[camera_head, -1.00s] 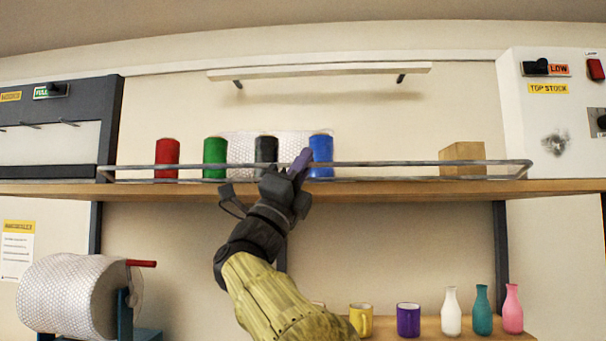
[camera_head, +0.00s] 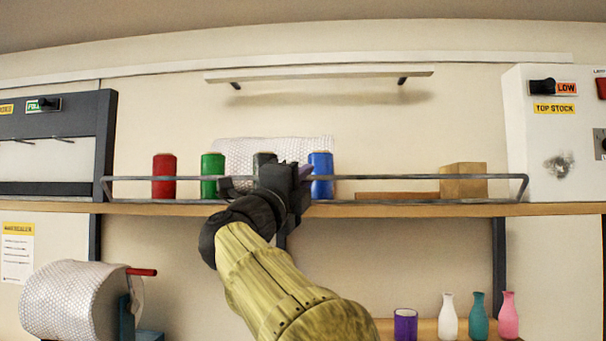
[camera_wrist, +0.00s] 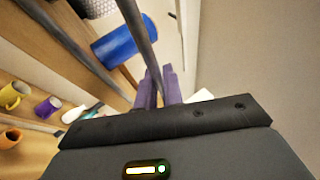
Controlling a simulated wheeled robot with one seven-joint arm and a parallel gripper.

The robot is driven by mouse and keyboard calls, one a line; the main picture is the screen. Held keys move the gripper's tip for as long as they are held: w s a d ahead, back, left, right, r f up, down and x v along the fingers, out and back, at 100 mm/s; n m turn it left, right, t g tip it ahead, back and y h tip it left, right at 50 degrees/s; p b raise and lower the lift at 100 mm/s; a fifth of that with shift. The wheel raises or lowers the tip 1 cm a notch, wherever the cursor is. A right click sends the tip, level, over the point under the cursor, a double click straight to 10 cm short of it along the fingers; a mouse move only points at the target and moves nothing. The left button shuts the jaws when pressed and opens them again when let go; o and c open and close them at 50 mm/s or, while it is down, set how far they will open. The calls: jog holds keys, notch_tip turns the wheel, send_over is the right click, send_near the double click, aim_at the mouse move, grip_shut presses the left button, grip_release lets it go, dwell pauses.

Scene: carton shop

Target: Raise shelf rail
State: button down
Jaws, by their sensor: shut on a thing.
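The shelf rail (camera_head: 420,177) is a thin grey metal bar frame along the front of the upper wooden shelf (camera_head: 440,210). The exact contact is partly hidden by the gripper body. The rail stands above the shelf's front edge.
Red (camera_head: 164,178), green (camera_head: 212,175), dark (camera_head: 263,160) and blue (camera_head: 321,175) spools stand behind the rail, with a cardboard box (camera_head: 463,182) to the right. A purple mug (camera_head: 405,324) and vases stand below. A switch panel (camera_head: 530,130) is at the right.

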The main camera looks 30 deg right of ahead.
jog(key=c, duration=1.5)
grip_release()
jog(key=b+v, duration=0.6)
jog(key=v, duration=1.1)
jog(key=shift+a+f, duration=0.2)
